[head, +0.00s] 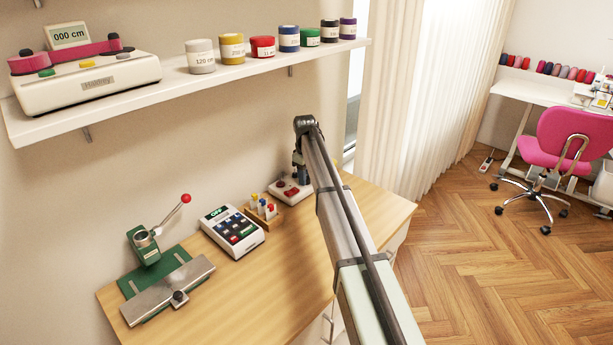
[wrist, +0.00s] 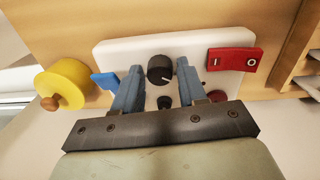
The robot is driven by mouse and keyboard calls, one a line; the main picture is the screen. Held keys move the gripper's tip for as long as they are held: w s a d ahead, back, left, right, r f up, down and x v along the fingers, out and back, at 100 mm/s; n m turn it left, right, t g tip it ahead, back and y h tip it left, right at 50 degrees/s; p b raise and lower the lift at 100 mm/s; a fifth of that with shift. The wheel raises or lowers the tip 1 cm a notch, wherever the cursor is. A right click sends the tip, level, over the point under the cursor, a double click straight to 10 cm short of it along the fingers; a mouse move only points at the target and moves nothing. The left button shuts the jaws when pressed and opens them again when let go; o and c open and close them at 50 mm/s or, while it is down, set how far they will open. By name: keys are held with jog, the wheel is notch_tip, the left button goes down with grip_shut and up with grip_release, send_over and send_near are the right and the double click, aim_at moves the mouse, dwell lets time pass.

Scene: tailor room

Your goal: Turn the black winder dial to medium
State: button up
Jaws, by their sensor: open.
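The black winder dial (wrist: 160,70) is a round knob on a white winder panel (wrist: 125,50) in the wrist view. My gripper (wrist: 158,67) is open, with one blue-grey finger on each side of the dial. A small gap shows between the dial and the fingers. The dial's pointer and the scale labels are too small to read. In the head view my gripper (head: 301,167) is above the white winder (head: 291,192) at the far end of the wooden desk. The dial is hidden there.
In the wrist view, a red rocker switch (wrist: 235,59) sits right of the dial, a blue lever (wrist: 104,80) left, and a yellow spool (wrist: 66,83) farther left. In the head view, a bobbin rack (head: 262,211) and a keypad box (head: 233,231) stand beside the winder.

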grip_shut()
jog(key=shift+m, duration=0.4)
jog(key=m, duration=1)
dwell(0.4)
jog(key=shift+m, duration=0.4)
